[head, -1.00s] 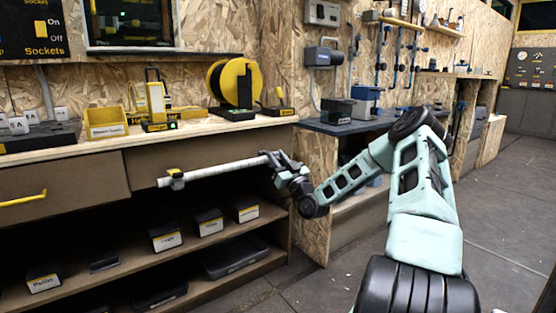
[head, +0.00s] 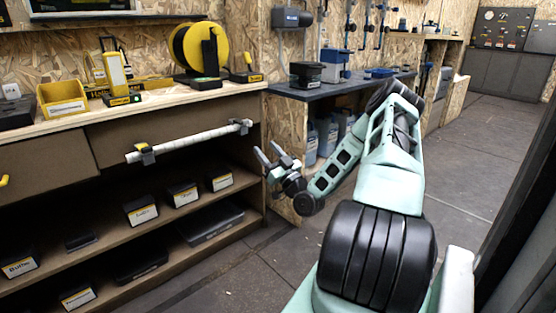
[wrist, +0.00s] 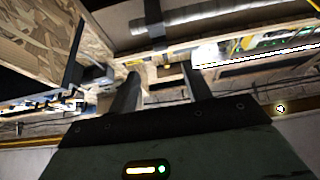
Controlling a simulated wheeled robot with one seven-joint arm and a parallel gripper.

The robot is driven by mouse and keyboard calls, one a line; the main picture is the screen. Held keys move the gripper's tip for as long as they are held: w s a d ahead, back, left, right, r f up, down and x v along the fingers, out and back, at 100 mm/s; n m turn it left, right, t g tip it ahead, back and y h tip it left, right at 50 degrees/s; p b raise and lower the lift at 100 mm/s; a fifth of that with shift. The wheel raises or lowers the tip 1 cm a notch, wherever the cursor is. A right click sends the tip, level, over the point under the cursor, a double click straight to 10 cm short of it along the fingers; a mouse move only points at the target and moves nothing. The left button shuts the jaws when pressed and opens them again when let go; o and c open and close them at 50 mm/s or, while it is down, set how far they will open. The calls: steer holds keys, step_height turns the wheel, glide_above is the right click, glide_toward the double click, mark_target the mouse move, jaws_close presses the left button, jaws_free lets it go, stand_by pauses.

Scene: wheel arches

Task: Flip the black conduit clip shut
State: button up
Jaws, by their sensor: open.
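A pale conduit (head: 195,141) runs level across the front of the workbench. A small black clip (head: 245,126) sits around its right end; it is too small to tell whether its flap is fully shut. In the wrist view the conduit (wrist: 195,18) crosses the top, with a dark band, seemingly the black clip (wrist: 152,12), across it.
The bench top (head: 150,100) holds a yellow bin (head: 62,98) and a yellow cable reel (head: 200,50). Shelves below hold labelled black boxes (head: 140,211). A dark side bench (head: 340,85) stands behind my arm. The floor (head: 240,275) in front is clear.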

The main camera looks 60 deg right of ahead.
steer(key=p+v, duration=0.1)
steer(key=v, duration=0.4)
steer(key=shift+s+a+f, duration=0.1)
steer(key=shift+s+f, duration=0.1)
steer(key=shift+s, duration=0.1)
steer(key=w+a+n+g+y+p, duration=0.1)
steer(key=w+a+n+g+y, duration=0.35)
steer(key=w+a, duration=0.4)
steer(key=w+a+n+g+y, duration=0.35)
steer(key=w+a+y, duration=0.2)
steer(key=a, duration=0.65)
steer(key=s+a+r+n+g+h+p, duration=0.1)
steer(key=s+a+r+g, duration=0.2)
steer(key=a, duration=0.5)
steer(key=s+a+r+g, duration=0.1)
steer(key=s+a+g, duration=0.35)
steer(key=a, duration=0.25)
steer(key=s+a+r+n+g+h+p, duration=0.1)
steer(key=s+a+g, duration=0.25)
steer(key=a, duration=0.45)
steer(key=s+a+r+g+h+p, duration=0.1)
steer(key=s+a+r+g, duration=0.2)
steer(key=s, duration=0.8)
steer(key=s+a+r+g+h, duration=0.1)
steer(key=s+a+r, duration=0.25)
steer(key=s, duration=0.75)
step_height(320, 180, up, 39)
steer(key=p, duration=3.8)
steer(key=shift+d+f, duration=0.15)
